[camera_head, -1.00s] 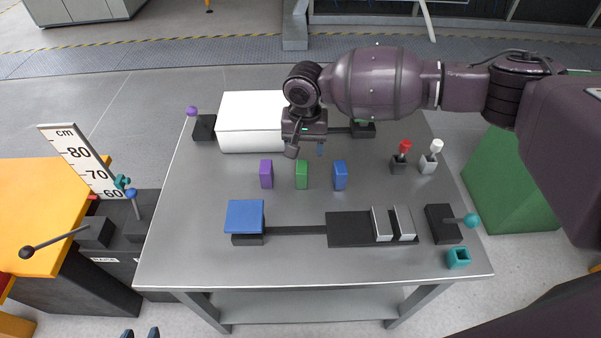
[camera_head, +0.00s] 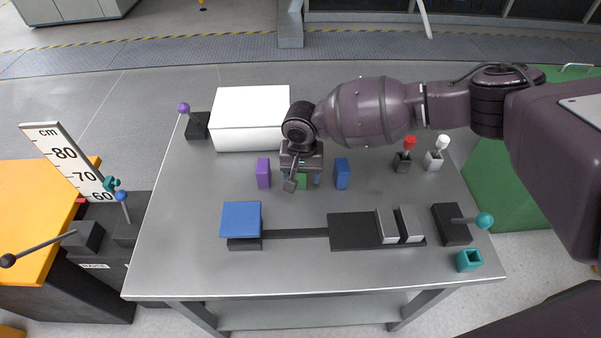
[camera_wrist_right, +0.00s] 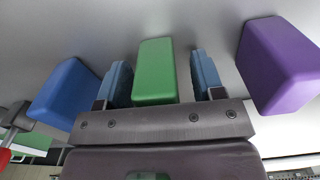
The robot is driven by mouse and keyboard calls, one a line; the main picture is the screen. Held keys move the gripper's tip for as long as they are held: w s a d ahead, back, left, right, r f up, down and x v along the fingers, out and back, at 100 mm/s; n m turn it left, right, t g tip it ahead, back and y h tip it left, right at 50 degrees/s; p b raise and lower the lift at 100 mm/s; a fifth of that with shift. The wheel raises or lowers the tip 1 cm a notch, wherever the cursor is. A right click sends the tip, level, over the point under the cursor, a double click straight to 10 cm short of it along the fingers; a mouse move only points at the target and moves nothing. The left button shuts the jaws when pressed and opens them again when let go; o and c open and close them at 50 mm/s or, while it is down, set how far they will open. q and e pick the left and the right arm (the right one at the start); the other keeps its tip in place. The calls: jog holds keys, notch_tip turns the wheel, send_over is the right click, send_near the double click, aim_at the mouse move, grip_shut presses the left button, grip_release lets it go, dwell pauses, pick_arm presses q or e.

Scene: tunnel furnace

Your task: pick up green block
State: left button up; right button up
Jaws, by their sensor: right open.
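The green block (camera_head: 301,182) stands on the grey metal table, mostly hidden behind my right gripper (camera_head: 302,182) in the head view. In the right wrist view, the green block (camera_wrist_right: 155,72) sits between the two blue fingers of the right gripper (camera_wrist_right: 160,78). The jaws are open, with a gap on each side of the block. My left gripper does not show.
A purple block (camera_head: 263,173) and a blue block (camera_head: 341,174) stand close on either side. A white box (camera_head: 248,137) is behind. A blue-topped piece (camera_head: 241,218) and a dark rail with metal plates (camera_head: 355,232) lie in front.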

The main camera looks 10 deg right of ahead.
jog(key=shift+c, duration=0.3)
jog(key=c, duration=1)
jog(key=shift+o, duration=0.2)
